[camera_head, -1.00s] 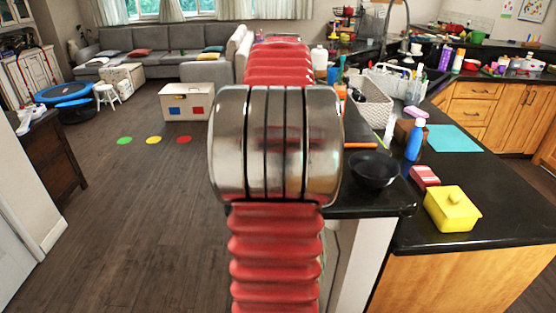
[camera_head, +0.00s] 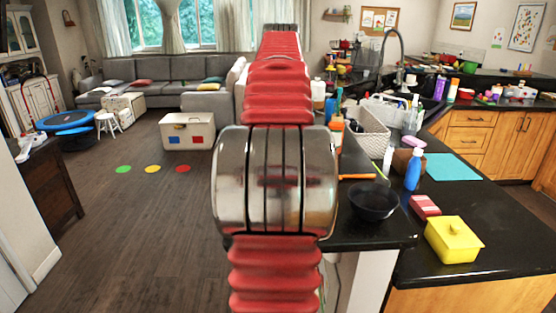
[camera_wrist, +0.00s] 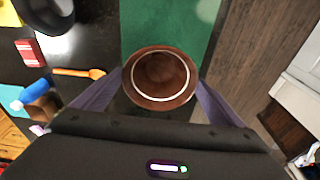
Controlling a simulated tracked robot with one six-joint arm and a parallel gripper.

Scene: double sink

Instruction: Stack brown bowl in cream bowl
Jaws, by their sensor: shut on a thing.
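The brown bowl (camera_wrist: 160,101) shows in the wrist view, seen from above, with a pale ring around its inside. My gripper (camera_wrist: 160,84) is shut on it, with a purple finger at its left and right sides. The bowl is over a dark counter and a green surface; I cannot tell its height above them. In the head view, my arm hides the gripper and the brown bowl. I cannot make out a cream bowl in either view.
A black bowl (camera_head: 374,202) sits near the counter's front edge, with an orange utensil (camera_head: 357,177) behind it. A wire basket (camera_head: 368,132) is behind.

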